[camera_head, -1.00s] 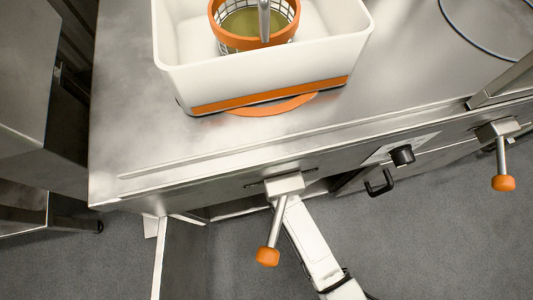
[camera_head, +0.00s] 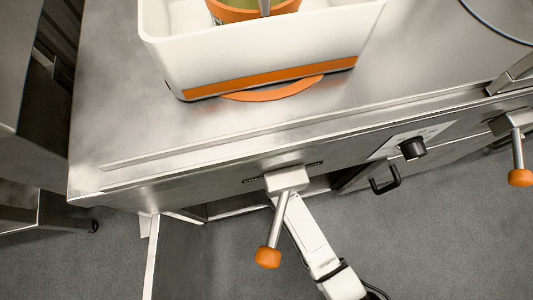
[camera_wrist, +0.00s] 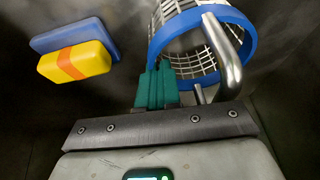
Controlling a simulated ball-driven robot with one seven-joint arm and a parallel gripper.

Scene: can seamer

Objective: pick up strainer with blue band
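The strainer with the blue band (camera_wrist: 243,42) is at the upper right of the wrist view. It has a metal mesh basket (camera_wrist: 185,42) and a bent silver handle (camera_wrist: 222,52) that reaches back toward my gripper. The teal fingers of my gripper (camera_wrist: 158,72) are drawn close together at the near left edge of the blue band and cover part of it. They look shut on the rim, though the contact itself is hidden. In the head view my white arm reaches under the counter, and my gripper and this strainer are hidden there.
A yellow sponge with an orange stripe (camera_wrist: 75,64) and a blue block (camera_wrist: 66,36) lie left of the strainer. Above, a white bin (camera_head: 255,60) holding an orange-banded strainer (camera_head: 255,12) stands on the steel counter (camera_head: 115,130). Orange-tipped levers (camera_head: 268,257) stick out in front.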

